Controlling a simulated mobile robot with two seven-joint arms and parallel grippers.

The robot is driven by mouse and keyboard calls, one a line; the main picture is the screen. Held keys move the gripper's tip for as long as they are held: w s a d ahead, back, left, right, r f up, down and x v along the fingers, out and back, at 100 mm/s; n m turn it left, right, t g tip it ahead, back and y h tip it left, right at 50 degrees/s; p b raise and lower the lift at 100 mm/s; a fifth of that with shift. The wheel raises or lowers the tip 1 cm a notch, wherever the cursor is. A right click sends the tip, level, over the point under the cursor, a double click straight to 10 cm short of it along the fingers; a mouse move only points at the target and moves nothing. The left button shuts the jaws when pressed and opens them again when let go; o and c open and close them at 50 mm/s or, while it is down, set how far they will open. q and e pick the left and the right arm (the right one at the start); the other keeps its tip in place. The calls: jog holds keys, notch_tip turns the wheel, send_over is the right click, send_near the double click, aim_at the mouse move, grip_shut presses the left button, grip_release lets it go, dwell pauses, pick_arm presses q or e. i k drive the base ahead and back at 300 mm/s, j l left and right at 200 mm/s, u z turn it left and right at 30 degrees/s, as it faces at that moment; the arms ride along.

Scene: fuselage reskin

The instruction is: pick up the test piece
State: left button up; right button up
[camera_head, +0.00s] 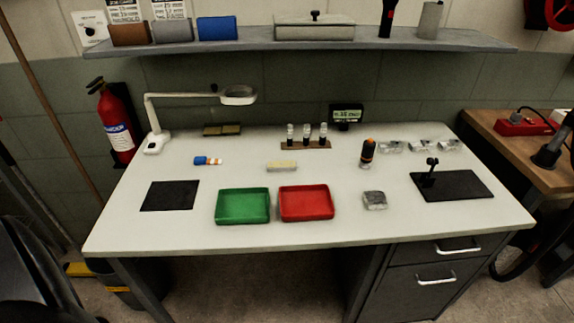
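No item on the white table (300,232) is clearly marked as the test piece. A small grey block (375,200) lies right of the red tray (306,203). A cream block (282,166) lies behind the trays. A small blue, white and orange item (207,161) lies at the left, behind the green tray (242,206). Both trays look empty. Neither of my grippers shows in the head view.
A black mat (169,196) lies at left, and a black plate with a small stand (455,187) at right. A magnifier lamp (153,145), a vial rack (306,143) and an orange-black cylinder (367,153) stand farther back. The front strip is clear.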

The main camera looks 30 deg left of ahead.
aim_at(274, 166)
jog(key=i+l+u, duration=0.15)
jog(key=i+l, duration=0.2)
jog(key=i, duration=0.2)
jog(key=i+l+u, duration=0.15)
jog(key=i+l, duration=0.25)
jog(key=i, duration=0.15)
